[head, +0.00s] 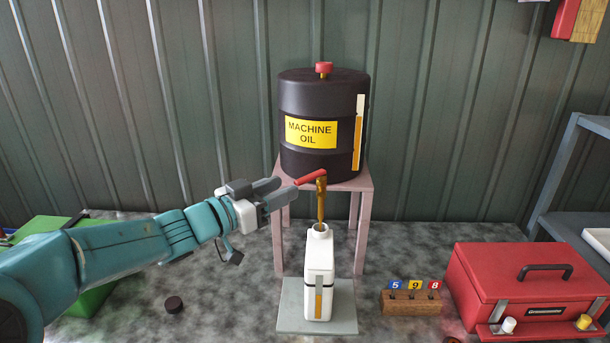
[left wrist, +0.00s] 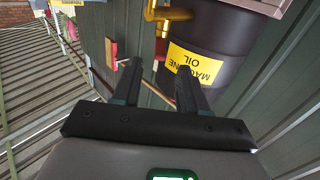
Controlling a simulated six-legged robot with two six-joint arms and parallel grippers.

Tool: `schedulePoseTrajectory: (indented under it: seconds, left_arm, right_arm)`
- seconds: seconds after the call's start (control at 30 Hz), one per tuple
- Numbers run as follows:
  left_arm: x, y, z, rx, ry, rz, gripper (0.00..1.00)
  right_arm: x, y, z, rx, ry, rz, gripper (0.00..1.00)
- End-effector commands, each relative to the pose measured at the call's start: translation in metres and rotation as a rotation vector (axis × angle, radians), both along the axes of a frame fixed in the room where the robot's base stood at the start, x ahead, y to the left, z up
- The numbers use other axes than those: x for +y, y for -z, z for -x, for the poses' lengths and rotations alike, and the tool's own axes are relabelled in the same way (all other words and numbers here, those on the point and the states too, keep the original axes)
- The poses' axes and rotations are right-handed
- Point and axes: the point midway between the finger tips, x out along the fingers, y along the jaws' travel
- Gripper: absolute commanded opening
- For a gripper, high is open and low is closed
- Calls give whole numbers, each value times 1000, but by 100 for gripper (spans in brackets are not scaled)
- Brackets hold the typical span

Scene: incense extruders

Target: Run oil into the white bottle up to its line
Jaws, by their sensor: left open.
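The white bottle (head: 319,262) stands upright on a grey plate (head: 343,319), its open mouth beneath the brass tap (head: 321,199). A dark line crosses its front; below it a narrow strip (head: 318,304) shows amber. The tap has a red lever (head: 311,177) pointing left and stands before a black drum (head: 297,99) labelled MACHINE OIL. My left gripper (head: 281,191) is open just left of the lever; I cannot tell if it touches. The left wrist view shows the open fingers (left wrist: 152,78), the brass tap (left wrist: 163,14) and the drum (left wrist: 232,48). My right gripper is not in view.
The drum rests on a pink stand (head: 361,186). A wooden block (head: 411,302) with tags 5, 9 and 8 and a red toolbox (head: 519,282) lie to the right. A shelf (head: 562,166) stands far right.

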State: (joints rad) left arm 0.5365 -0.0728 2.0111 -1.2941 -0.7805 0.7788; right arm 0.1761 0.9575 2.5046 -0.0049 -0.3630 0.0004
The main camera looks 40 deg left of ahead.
Motion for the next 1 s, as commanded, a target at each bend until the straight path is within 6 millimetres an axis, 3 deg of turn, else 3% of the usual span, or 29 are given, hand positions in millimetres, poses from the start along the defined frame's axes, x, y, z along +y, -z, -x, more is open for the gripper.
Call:
schedulePoseTrajectory:
  seconds: [0.1, 0.3, 0.5, 0.73, 0.77, 0.87, 1.0]
  left_arm:
    - [-8, -1, -28, 1, 5, 1, 43]
    - [-14, -1, -60, 0, 3, 0, 43]
    - [-17, 0, -71, 0, 1, 0, 43]
    - [-17, 0, -72, 0, 1, 0, 43]
    - [-17, 0, -72, 0, 1, 0, 36]
    - [-17, 0, -72, 0, 1, 0, 4]
    - [-16, 0, -72, -1, 0, 0, 0]
  right_arm:
    - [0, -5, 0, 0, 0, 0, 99]
    - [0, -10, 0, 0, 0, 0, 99]
    - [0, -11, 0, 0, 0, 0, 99]
    - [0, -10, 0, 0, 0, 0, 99]
    - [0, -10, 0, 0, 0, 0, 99]
    - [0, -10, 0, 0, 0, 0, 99]
    - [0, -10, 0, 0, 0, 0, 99]
